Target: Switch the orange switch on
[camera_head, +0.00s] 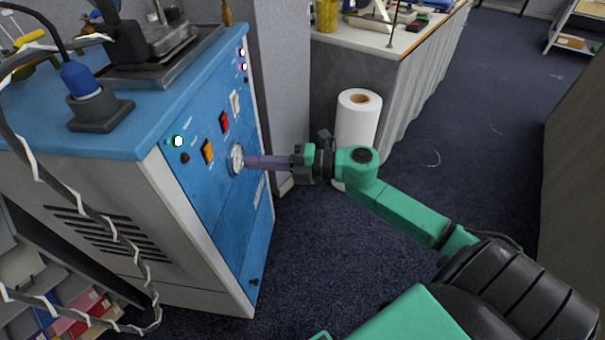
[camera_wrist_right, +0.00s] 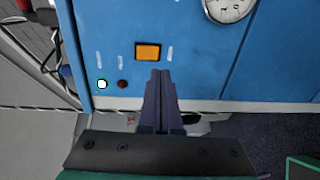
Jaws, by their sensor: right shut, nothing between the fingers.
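The orange switch (camera_head: 208,152) is a small rectangular rocker on the blue front panel of the machine (camera_head: 225,190). It also shows in the right wrist view (camera_wrist_right: 148,51), just above the fingertips. I cannot tell which way it is set. My right gripper (camera_head: 248,161) is shut and empty, its purple fingers pointing at the panel. In the head view the tips overlap the round gauge's edge, to the right of the switch. In the right wrist view the gripper (camera_wrist_right: 160,73) points just below the switch; contact cannot be told. My left gripper is out of view.
A round white gauge (camera_head: 237,159) and a red switch (camera_head: 224,122) are near the orange one. A lit green-white lamp (camera_head: 178,141) is left of it. A paper roll (camera_head: 357,120) stands behind my right arm. Open floor (camera_head: 330,240) lies right of the machine.

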